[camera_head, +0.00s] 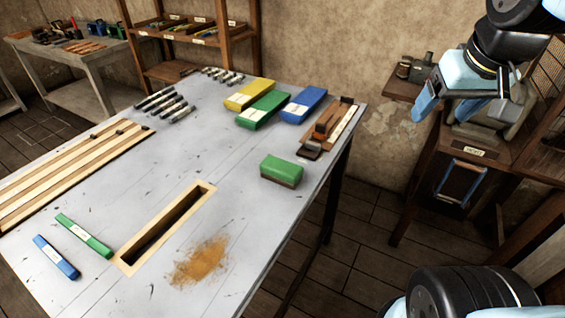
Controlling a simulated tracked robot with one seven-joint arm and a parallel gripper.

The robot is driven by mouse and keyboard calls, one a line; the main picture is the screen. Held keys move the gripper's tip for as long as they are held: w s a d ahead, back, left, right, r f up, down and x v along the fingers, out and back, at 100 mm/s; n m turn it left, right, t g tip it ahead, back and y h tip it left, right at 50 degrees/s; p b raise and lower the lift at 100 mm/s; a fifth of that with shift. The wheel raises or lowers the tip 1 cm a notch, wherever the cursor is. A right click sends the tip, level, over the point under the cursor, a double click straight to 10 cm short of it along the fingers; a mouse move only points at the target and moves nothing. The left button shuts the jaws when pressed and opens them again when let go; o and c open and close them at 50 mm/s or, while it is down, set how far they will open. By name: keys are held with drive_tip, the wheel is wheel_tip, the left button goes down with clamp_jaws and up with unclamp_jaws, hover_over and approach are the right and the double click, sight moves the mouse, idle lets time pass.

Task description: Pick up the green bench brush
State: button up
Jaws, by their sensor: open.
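The green bench brush (281,168) is a short block with a green top and a brown lower part. It rests on the grey table (150,180), near its right edge. My gripper (463,112) is at the upper right, raised off the table's right side and well apart from the brush. Its light blue fingers are spread, and nothing shows between them. The brush is in full view with nothing covering it.
Green (263,110), yellow (249,94) and blue (304,105) boxes lie behind the brush, beside a wooden tool (328,128). A sawdust patch (200,262) and a framed slot (165,228) are nearer. A wooden stand (440,165) is at right.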

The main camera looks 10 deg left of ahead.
drive_tip(key=shift+o, duration=0.5)
drive_tip(key=w+a+f+n+g, duration=0.1)
drive_tip(key=w+a+n, duration=0.2)
drive_tip(key=w+a, duration=0.2)
drive_tip(key=shift+a+f+n+g, duration=0.15)
drive_tip(key=shift+a+n+g, duration=0.15)
drive_tip(key=shift+a, duration=0.6)
drive_tip(key=n+g, duration=0.3)
drive_tip(key=n, duration=0.5)
hover_over(282, 165)
wheel_tip(282, 165, down, 10)
drive_tip(key=f, duration=0.7)
drive_tip(key=shift+w+a, duration=0.2)
drive_tip(key=shift+w, duration=0.05)
drive_tip(key=shift+s+d+f, duration=0.1)
drive_tip(key=shift+f, duration=1.4)
drive_tip(key=shift+s+f, duration=0.1)
drive_tip(key=shift+f, duration=1.4)
drive_tip(key=shift+c, duration=0.2)
drive_tip(key=c, duration=1.1)
